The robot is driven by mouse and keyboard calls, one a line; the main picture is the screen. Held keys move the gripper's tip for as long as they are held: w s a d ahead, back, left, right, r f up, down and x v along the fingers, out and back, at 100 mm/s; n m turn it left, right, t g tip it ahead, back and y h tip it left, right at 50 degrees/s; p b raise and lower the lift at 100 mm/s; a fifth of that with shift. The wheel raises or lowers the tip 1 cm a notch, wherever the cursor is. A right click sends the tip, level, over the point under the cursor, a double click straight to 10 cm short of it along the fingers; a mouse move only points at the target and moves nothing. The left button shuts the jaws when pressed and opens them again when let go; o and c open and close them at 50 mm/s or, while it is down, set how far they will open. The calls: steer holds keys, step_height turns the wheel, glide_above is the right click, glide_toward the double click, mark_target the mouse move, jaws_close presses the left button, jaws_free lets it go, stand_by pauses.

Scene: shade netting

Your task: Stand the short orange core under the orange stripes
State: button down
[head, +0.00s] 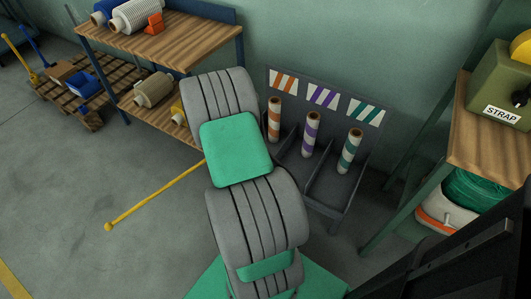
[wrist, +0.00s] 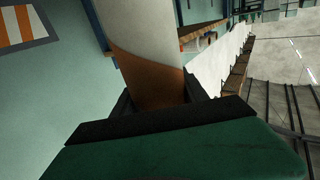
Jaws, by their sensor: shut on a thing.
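My gripper (wrist: 158,108) is shut on the short orange core (wrist: 148,82), an orange and white banded tube, in the wrist view. The tube runs from the jaws to the picture's top edge, and its far end is out of frame. In the head view my arm hides the gripper and the held core. The orange stripes (head: 284,82) are on the rack's left sign; they also show at the top left of the wrist view (wrist: 20,24). Another orange and white core (head: 274,118) stands below them in the dark rack (head: 346,192).
A purple-striped core (head: 310,133) and a teal-striped core (head: 350,150) stand in the rack under matching signs. Dividers split the rack's front. A wooden shelf unit (head: 165,42) stands left, and a bench (head: 490,140) with a STRAP box (head: 498,85) stands right.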

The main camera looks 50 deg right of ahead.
steer(key=s+d+f+m+g+h+b, duration=0.2)
steer(key=s+d+f+b, duration=0.25)
steer(key=f, duration=0.45)
steer(key=s+d+f+m+g+h+b, duration=0.2)
steer(key=s+d+f+b, duration=0.15)
steer(key=d+f, duration=0.35)
steer(key=s+d+f+m+g+h+b, duration=0.25)
steer(key=s+d+f+b, duration=0.2)
steer(key=f, duration=0.55)
steer(key=w+d+f+b, duration=0.7)
steer(key=w+d+f, duration=0.1)
steer(key=w+f, duration=0.3)
steer(key=shift+d+f+n, duration=0.15)
steer(key=shift+f+n, duration=0.2)
steer(key=shift+f, duration=0.55)
steer(key=shift+y, duration=0.25)
steer(key=shift+f, duration=0.2)
steer(key=c, duration=0.6)
jaws_free()
steer(key=shift+r, duration=0.1)
